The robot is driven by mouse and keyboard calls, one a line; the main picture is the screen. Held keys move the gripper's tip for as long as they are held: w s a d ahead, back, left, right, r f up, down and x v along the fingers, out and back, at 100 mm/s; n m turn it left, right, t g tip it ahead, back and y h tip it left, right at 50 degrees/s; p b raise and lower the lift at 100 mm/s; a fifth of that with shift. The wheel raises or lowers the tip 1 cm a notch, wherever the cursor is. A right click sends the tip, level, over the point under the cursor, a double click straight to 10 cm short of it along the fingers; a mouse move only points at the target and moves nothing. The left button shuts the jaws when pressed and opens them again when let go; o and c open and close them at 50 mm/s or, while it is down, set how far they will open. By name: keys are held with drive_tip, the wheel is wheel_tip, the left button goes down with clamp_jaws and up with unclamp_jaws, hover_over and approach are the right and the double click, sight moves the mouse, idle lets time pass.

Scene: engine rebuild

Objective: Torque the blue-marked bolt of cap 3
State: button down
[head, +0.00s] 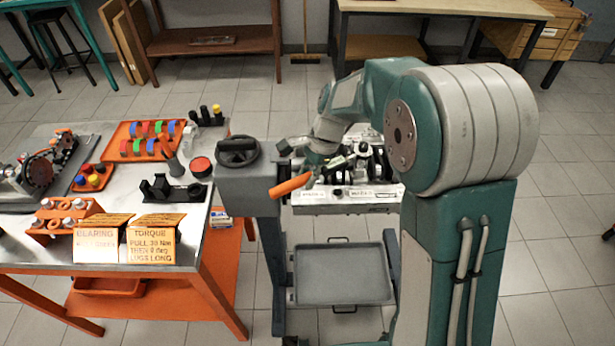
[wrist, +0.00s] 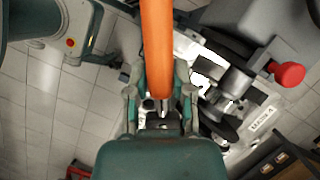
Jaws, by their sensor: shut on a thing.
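My gripper (wrist: 161,96) is shut on an orange-handled tool (wrist: 157,45), which runs from the top edge of the wrist view in between the fingers. In the head view the orange handle (head: 290,186) sticks out to the left below my gripper (head: 316,166), in front of the engine block on the stand (head: 345,208). The engine block (head: 365,160) is partly behind my arm and also shows in the wrist view (wrist: 215,90). The tool's working end is hidden. I cannot make out cap 3 or a blue-marked bolt.
A steel-topped table (head: 125,200) at the left holds an orange tray (head: 143,141) with coloured caps, a black holder (head: 175,190) and two instruction cards (head: 151,245). A grey stand head with a black handwheel (head: 238,152) is beside the engine. A grey tray (head: 342,275) sits below.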

drive_tip(key=shift+w+a+m+t, duration=0.15)
drive_tip(key=shift+w+a+m, duration=0.1)
drive_tip(key=shift+w+m, duration=0.25)
drive_tip(key=shift+w+a+m+t, duration=0.15)
drive_tip(key=shift+w+a+m, duration=0.15)
drive_tip(key=shift+w, duration=0.3)
idle(2.3)
drive_tip(key=shift+w+a+m+t, duration=0.2)
drive_tip(key=shift+w+m, duration=0.35)
drive_tip(key=shift+w, duration=0.2)
drive_tip(key=shift+w+a+m+t, duration=0.15)
drive_tip(key=shift+w+m+t, duration=0.05)
drive_tip(key=shift+w+m, duration=0.45)
idle(3.2)
